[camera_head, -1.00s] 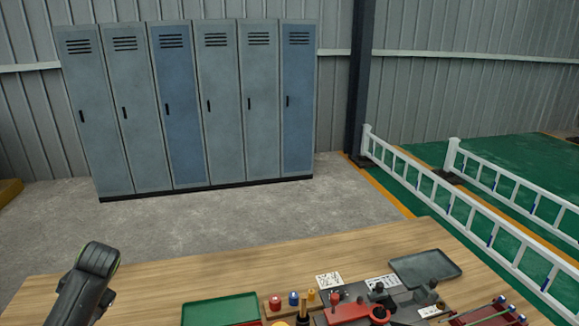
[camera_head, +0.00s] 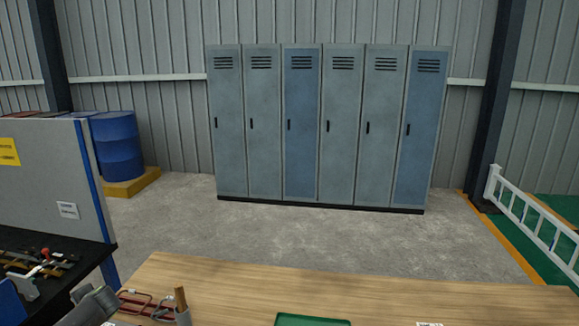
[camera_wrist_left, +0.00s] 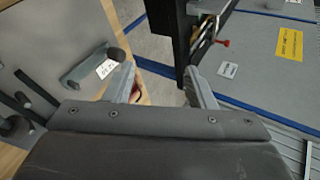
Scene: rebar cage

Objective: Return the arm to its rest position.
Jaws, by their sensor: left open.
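My left gripper (camera_wrist_left: 158,72) shows in the left wrist view with its two fingers spread apart. The space between the fingers is empty. Part of my left arm (camera_head: 92,308) shows at the bottom left of the head view, low over the left end of the wooden table (camera_head: 230,283). The left gripper's fingers cannot be made out in that view. My right arm and gripper are in neither view.
A dark bench (camera_head: 62,258) with tools and a grey partition (camera_head: 45,180) stand left. A green tray (camera_head: 312,320) is at the bottom edge. Lockers (camera_head: 330,130) stand beyond clear floor.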

